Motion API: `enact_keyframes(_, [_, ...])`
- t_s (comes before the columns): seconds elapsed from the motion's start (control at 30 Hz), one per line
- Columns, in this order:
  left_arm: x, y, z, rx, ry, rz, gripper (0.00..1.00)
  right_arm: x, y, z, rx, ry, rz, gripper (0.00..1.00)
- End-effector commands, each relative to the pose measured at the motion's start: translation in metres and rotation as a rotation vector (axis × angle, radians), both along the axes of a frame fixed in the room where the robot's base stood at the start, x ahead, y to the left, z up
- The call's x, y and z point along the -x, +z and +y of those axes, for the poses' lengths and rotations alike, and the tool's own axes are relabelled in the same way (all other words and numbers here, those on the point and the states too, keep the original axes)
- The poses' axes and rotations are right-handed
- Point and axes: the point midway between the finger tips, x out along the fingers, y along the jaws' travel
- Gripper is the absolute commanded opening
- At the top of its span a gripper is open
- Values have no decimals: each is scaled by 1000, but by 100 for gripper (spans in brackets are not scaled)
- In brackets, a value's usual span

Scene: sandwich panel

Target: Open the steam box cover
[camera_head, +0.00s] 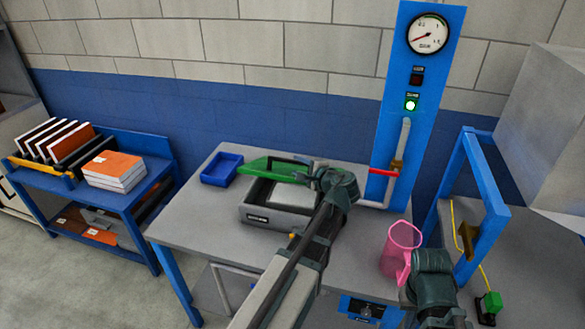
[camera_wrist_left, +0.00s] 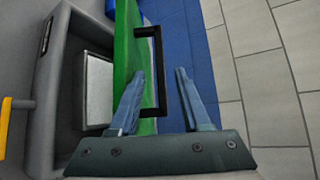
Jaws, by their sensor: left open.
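The steam box (camera_head: 262,214) is a grey box on the table, and its pale inside shows. Its green cover (camera_head: 258,166) stands raised along the far side. In the left wrist view the cover (camera_wrist_left: 124,48) shows nearly edge-on, with a black handle (camera_wrist_left: 160,62) on its outer face. My left gripper (camera_wrist_left: 160,72) is open, and the handle's bar lies between its fingers in that picture; I cannot tell whether they touch it. In the head view my left gripper (camera_head: 306,170) is at the cover's right end. My right arm is at the lower right; its fingers are not clear.
A blue tray (camera_head: 221,169) sits left of the box. A pink jug (camera_head: 400,247) stands near my right arm. A blue gauge panel (camera_head: 425,85) with a red-handled valve (camera_head: 383,172) rises behind the table. A blue shelf cart (camera_head: 110,195) stands at left.

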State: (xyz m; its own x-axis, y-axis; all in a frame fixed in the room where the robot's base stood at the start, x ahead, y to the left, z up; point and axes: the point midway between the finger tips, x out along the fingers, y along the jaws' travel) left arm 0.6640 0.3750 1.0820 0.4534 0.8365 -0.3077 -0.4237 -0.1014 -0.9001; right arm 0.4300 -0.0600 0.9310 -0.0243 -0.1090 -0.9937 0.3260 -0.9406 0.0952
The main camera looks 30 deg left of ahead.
Motion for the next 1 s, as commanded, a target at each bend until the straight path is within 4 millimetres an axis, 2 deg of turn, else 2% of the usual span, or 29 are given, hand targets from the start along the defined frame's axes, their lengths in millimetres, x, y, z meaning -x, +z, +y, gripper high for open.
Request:
enact_keyframes(0.1, [-10, -8, 17, 1, 3, -1, 48, 0, -8, 0, 0, 0, 0, 0])
enact_keyframes(0.3, [-17, -12, 31, 0, 1, -1, 48, 0, -12, 0, 0, 0, 0, 0])
enact_keyframes(0.67, [-19, -12, 34, 0, 0, 0, 48, 0, -12, 0, 0, 0, 0, 0])
enact_keyframes(0.7, [-19, -12, 34, 0, 0, 0, 46, 0, -12, 0, 0, 0, 0, 0])
enact_keyframes(0.93, [-19, -12, 34, 0, 0, -1, 4, 0, -12, 0, 0, 0, 0, 0])
enact_keyframes(0.97, [-19, -12, 34, 0, 0, -1, 0, 0, -12, 0, 0, 0, 0, 0])
enact_keyframes(1.0, [-19, -12, 34, 1, -1, -1, 0, 0, -12, 0, 0, 0, 0, 0])
